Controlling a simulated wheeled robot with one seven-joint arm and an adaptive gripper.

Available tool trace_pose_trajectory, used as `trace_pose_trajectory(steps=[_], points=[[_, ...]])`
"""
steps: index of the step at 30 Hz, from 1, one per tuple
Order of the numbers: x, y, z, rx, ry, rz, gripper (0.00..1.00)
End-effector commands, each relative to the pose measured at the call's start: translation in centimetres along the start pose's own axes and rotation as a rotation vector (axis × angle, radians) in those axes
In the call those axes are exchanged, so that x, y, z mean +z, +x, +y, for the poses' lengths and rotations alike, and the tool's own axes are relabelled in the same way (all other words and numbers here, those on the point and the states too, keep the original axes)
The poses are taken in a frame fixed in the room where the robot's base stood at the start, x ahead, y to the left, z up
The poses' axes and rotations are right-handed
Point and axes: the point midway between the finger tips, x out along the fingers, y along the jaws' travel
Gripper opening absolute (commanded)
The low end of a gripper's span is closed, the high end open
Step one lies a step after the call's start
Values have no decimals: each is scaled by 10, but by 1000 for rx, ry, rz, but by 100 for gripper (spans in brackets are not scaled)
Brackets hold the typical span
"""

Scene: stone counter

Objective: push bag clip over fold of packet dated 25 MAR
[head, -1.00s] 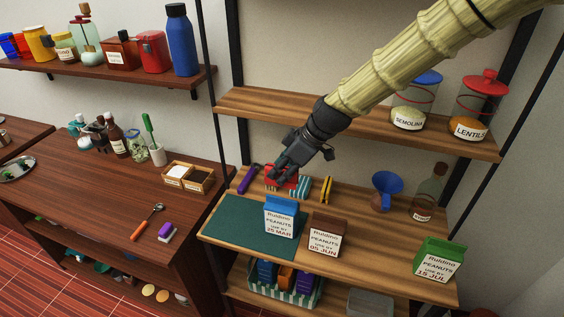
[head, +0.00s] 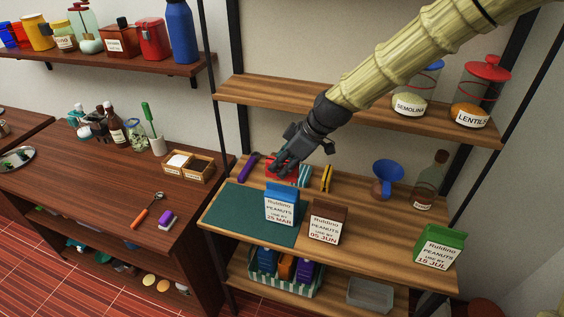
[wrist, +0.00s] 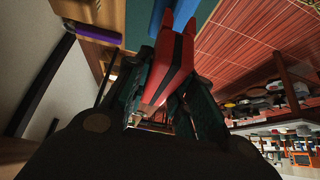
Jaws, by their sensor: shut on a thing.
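The packet dated 25 MAR (head: 281,206) stands upright on a green mat, white below with a blue folded top. My gripper (head: 281,165) is behind it, above the back of the counter, with its jaws shut on a red bag clip (wrist: 172,68). In the wrist view the clip sticks out lengthwise between the dark fingers. Red also shows by the fingertips in the head view (head: 275,173), partly hidden by the gripper. The clip is apart from the packet. Blue at the top of the wrist view (wrist: 176,14) appears to be the packet's top.
Packets dated 05 JUN (head: 324,222) and 15 JUL (head: 439,247) stand to the right. A purple item (head: 247,167), a striped item (head: 304,176) and a yellow item (head: 327,178) lie near the gripper. A blue funnel (head: 388,174) and bottle (head: 429,183) stand farther right. The mat's left part (head: 238,212) is clear.

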Motion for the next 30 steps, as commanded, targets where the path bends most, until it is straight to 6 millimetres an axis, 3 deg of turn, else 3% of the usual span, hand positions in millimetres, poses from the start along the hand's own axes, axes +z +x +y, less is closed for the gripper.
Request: trace_pose_trajectory(steps=[30], points=[[24,40,0,0,-1,0,6]])
